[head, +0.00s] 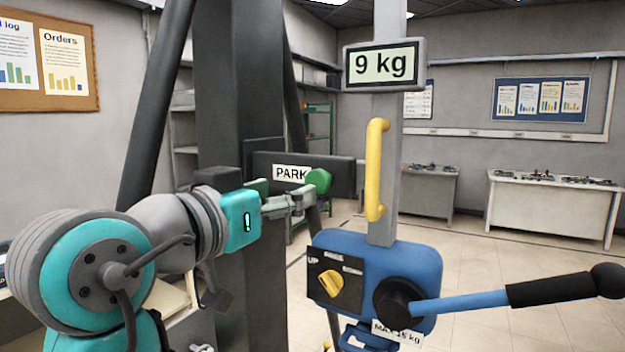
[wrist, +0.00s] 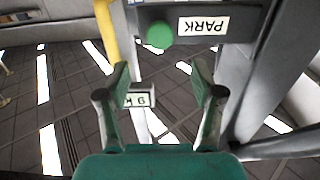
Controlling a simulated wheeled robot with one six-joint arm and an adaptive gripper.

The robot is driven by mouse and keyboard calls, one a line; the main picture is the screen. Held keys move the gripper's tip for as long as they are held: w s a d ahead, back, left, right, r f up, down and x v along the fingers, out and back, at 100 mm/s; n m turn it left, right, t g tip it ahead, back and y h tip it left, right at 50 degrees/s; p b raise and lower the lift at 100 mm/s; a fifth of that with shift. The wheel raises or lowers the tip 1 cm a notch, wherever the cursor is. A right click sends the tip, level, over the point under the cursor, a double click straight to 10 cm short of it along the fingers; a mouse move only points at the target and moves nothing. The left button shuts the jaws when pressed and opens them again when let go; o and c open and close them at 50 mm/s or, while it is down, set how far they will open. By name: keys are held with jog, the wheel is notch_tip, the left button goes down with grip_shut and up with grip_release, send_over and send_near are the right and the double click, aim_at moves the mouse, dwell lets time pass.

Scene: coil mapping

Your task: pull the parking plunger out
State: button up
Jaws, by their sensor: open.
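The parking plunger has a round green knob (head: 318,180) at the right of the white PARK label (head: 291,173) on a dark bar. In the wrist view the knob (wrist: 160,34) lies ahead of the fingertips, roughly centred between their lines, with the label upside down. My gripper (head: 285,191) is close to the bar, just left of the knob in the head view. In the wrist view my gripper (wrist: 160,76) has its two fingers spread with nothing held between them. The plunger's shaft behind the knob is hidden.
A blue box (head: 420,262) with a yellow selector (head: 332,288) and a long black-handled lever (head: 545,290) stands at the lower right. A yellow handle (head: 375,170) and a "9 kg" display (head: 384,66) are on the grey post. A dark column (head: 240,90) rises behind my arm.

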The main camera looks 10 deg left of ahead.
aim_at(315, 180)
jog(key=x, duration=1)
jog(key=shift+w+d, duration=0.1)
jog(key=shift+w, duration=0.2)
